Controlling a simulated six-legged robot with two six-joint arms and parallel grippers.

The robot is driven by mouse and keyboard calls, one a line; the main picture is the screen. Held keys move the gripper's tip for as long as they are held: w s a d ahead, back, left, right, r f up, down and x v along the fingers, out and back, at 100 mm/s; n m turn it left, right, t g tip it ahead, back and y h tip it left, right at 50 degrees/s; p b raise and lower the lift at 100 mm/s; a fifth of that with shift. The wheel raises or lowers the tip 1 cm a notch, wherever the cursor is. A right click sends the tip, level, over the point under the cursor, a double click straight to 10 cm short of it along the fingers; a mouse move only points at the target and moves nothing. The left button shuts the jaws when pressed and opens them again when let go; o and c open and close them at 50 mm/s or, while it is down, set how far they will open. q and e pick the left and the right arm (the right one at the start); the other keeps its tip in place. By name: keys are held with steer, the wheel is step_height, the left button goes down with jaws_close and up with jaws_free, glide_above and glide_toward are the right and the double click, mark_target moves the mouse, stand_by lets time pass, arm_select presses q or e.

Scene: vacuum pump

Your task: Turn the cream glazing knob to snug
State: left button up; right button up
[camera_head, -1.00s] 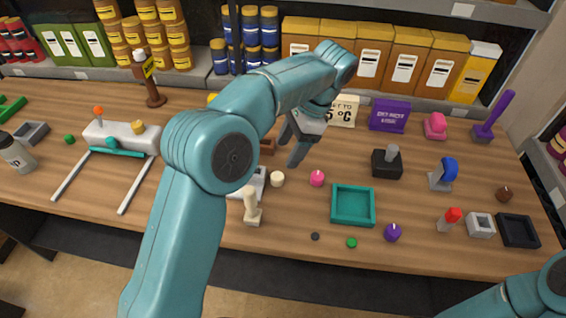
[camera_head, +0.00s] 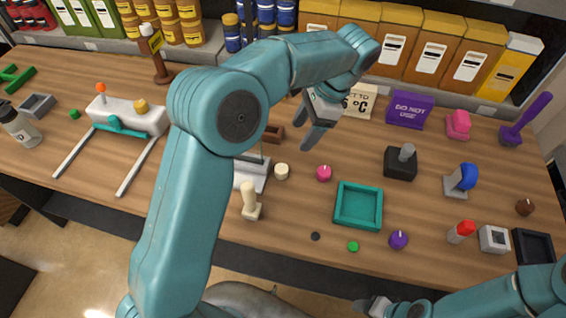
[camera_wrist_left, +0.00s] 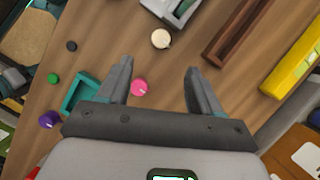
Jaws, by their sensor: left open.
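The cream knob (camera_head: 282,171) is a small round knob on the wooden table, left of the pink knob (camera_head: 323,173). In the left wrist view the cream knob (camera_wrist_left: 161,39) lies beyond the fingertips, near the top middle, with a small pointer mark on its edge. My left gripper (camera_head: 306,136) is open and empty, above the table behind and a little right of the cream knob, apart from it. Its two fingers (camera_wrist_left: 158,68) are spread wide in the left wrist view. My right gripper (camera_head: 368,305) shows at the bottom edge; its jaws are unclear.
A cream upright handle (camera_head: 249,200) stands left of the knob. A teal tray (camera_head: 358,222) is right, with a purple knob (camera_head: 398,239) beside it. A brown block (camera_head: 272,133) lies behind. Several bottles and boxes fill the back shelf.

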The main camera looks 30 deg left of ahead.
mark_target(283, 168)
arm_select(q)
steer(key=x, duration=0.9)
steer(key=w+p+x, duration=0.1)
steer(key=x, duration=0.4)
steer(key=shift+d+f, duration=0.2)
steer(key=shift+f, duration=0.05)
steer(key=shift+s+a, duration=0.1)
steer(key=shift+s, duration=0.3)
steer(key=shift+w, duration=0.3)
steer(key=c, duration=0.8)
steer(key=shift+s, duration=0.1)
steer(key=shift+c, duration=1.3)
